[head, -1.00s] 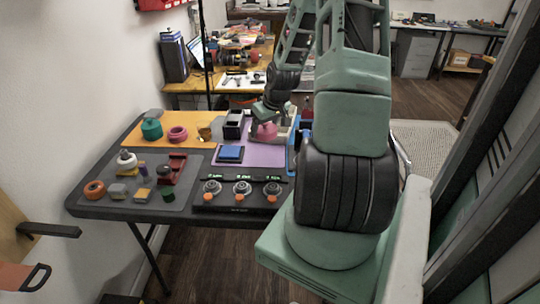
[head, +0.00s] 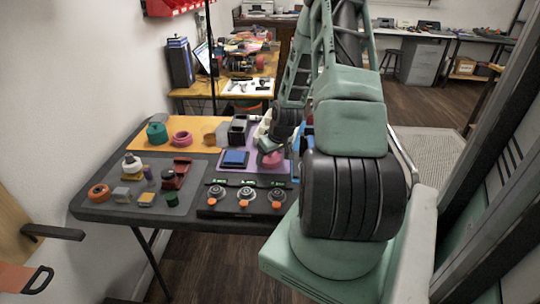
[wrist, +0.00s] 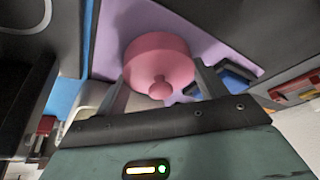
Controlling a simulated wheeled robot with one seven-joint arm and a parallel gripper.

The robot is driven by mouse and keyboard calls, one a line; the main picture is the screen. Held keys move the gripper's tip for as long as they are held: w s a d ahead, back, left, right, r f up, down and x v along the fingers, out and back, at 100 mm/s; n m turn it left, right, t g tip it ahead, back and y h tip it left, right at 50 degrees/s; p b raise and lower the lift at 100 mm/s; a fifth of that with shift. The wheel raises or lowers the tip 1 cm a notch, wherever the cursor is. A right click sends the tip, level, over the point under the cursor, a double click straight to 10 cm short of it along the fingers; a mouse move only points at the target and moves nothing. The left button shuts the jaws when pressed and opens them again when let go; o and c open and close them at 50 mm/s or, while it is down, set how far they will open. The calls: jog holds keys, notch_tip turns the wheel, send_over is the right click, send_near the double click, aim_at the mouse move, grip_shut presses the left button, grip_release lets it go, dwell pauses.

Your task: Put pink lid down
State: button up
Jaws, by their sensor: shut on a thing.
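The pink lid (head: 272,160) is a round disc with a small knob, seen over the purple mat (head: 256,171) beside the blue square block. My gripper (head: 270,148) is shut on it; my arm covers part of the area behind. In the wrist view the lid (wrist: 157,58) sits between the two fingers of my gripper (wrist: 162,78), its knob facing the camera. The purple mat (wrist: 125,25) shows behind it. I cannot tell whether the lid touches the mat.
The blue block (head: 235,158) lies just left of the lid. A black panel with several dials (head: 243,209) is in front. A pink ring (head: 181,138) and a teal pot (head: 157,133) stand on the orange mat (head: 203,127). The grey mat at left holds several parts.

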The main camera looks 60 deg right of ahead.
jog(key=o, duration=1)
jog(key=shift+f, duration=0.15)
jog(key=shift+c, duration=0.2)
jog(key=shift+s+r, duration=0.1)
jog(key=shift+r, duration=0.5)
jog(key=p+v, duration=0.1)
jog(key=v, duration=1)
jog(key=w+a+r+n+g+y, duration=0.1)
jog(key=w+a+r+n, duration=0.1)
jog(key=a, duration=0.7)
jog(key=w+a+r+n, duration=0.2)
jog(key=w+a, duration=0.1)
jog(key=a, duration=0.7)
jog(key=w+a+r+n+g+y, duration=0.1)
jog(key=w+a+r+n, duration=0.1)
jog(key=a, duration=0.7)
jog(key=s+a+r+n+g, duration=0.1)
jog(key=s+a+r+n, duration=0.2)
jog(key=s+a, duration=0.6)
jog(key=s+a+r+n+g, duration=0.1)
jog(key=s+a+r+n, duration=0.1)
jog(key=s+a, duration=0.7)
jog(key=a, duration=0.4)
jog(key=shift+a+r+n, duration=0.25)
jog(key=shift+r+n, duration=0.15)
